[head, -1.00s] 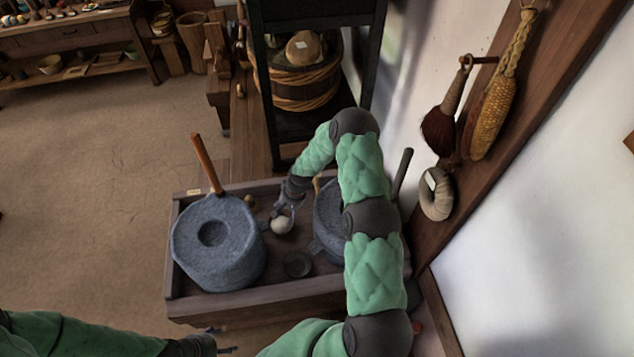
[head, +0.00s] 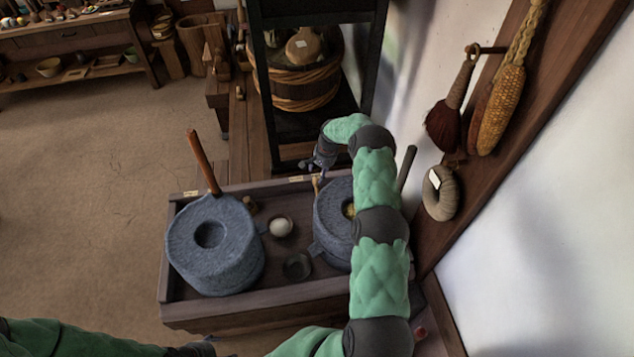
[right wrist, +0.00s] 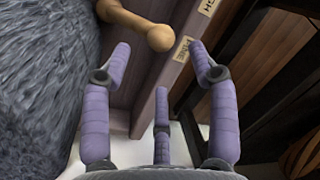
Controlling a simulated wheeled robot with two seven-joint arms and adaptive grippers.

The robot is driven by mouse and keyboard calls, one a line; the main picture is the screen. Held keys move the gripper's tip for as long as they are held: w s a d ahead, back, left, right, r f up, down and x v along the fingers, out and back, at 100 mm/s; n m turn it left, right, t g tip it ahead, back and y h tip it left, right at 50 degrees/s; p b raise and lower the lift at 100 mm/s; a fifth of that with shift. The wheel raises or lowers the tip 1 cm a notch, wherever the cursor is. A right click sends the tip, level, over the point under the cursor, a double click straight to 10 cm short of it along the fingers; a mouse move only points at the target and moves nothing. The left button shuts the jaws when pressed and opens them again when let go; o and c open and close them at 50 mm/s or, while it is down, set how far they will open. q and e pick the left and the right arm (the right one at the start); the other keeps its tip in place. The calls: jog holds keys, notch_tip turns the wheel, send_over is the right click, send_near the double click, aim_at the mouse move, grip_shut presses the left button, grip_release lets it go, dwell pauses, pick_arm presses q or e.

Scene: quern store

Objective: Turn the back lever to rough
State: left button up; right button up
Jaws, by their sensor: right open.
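The back lever, a pale wooden stick with a round knob (right wrist: 160,37), stands at the back edge of the tray beside the right quern (head: 333,218). It also shows in the head view (head: 316,184), small and partly hidden. In the right wrist view the knob lies close to a small label (right wrist: 182,48) that seems to read FINE. A second label (right wrist: 207,5) is cut off by the picture's edge. My right gripper (right wrist: 160,62) is open and empty, its fingers apart around the near side of the knob, with no clear contact. My left gripper's fingers are out of view.
A black shelf (head: 256,75) stands behind. The wall (head: 560,220) is close at right.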

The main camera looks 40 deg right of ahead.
aim_at(317, 179)
jog(key=f, duration=0.2)
jog(key=f+b, duration=0.1)
jog(key=f, duration=0.1)
jog(key=w+f, duration=0.1)
jog(key=f, duration=0.1)
jog(key=shift+w+a+f+b, duration=0.1)
jog(key=shift+a+f+b, duration=0.1)
jog(key=shift+a+b, duration=0.15)
jog(key=shift+r, duration=0.1)
grip_shut()
